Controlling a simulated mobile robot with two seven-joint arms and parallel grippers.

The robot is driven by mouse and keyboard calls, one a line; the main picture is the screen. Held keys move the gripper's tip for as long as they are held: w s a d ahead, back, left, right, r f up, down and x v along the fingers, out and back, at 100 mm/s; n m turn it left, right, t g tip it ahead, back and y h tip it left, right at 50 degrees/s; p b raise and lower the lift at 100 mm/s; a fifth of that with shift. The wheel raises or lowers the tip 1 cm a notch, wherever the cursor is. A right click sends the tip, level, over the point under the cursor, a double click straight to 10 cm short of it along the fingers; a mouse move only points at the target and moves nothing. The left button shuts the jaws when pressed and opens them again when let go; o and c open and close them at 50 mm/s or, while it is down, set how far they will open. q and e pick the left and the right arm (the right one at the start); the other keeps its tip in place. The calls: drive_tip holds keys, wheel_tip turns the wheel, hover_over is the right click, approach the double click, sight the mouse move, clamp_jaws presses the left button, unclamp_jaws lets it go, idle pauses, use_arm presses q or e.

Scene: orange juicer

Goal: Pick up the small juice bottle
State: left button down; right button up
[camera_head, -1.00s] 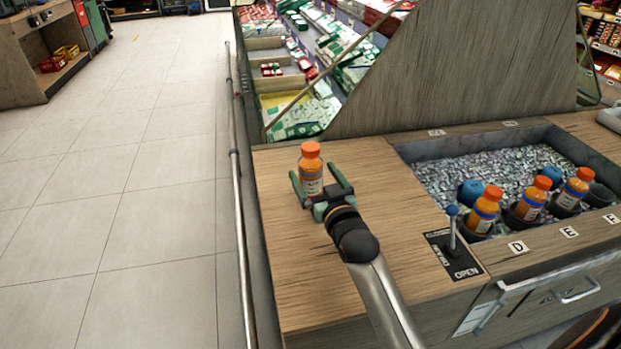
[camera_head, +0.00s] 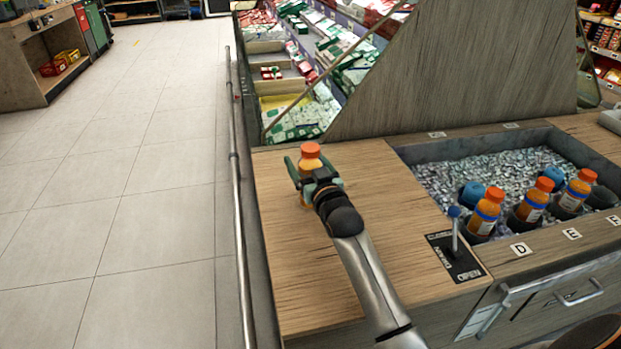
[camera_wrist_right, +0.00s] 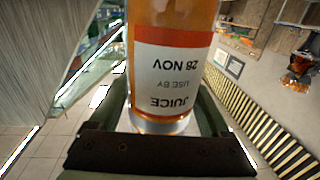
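The small juice bottle (camera_head: 308,180) has an orange cap and orange juice. It is upright at the far left of the wooden counter, partly hidden by my gripper. My right gripper (camera_head: 313,165) has its green fingers spread on both sides of the bottle. Contact between fingers and bottle is not clear. In the right wrist view the bottle (camera_wrist_right: 172,65) fills the middle between the fingers, its "JUICE" label upside down. My left gripper is not in view.
Several similar bottles (camera_head: 485,212) and blue-topped items stand in the sunken bin (camera_head: 412,150) at right. An OPEN lever (camera_head: 454,230) stands on the counter in front of it. A metal rail (camera_head: 239,210) runs along the left side. A slanted wooden panel (camera_head: 460,70) rises behind.

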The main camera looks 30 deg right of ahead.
clamp_jaws()
idle(0.4)
drive_tip(key=shift+r, duration=0.15)
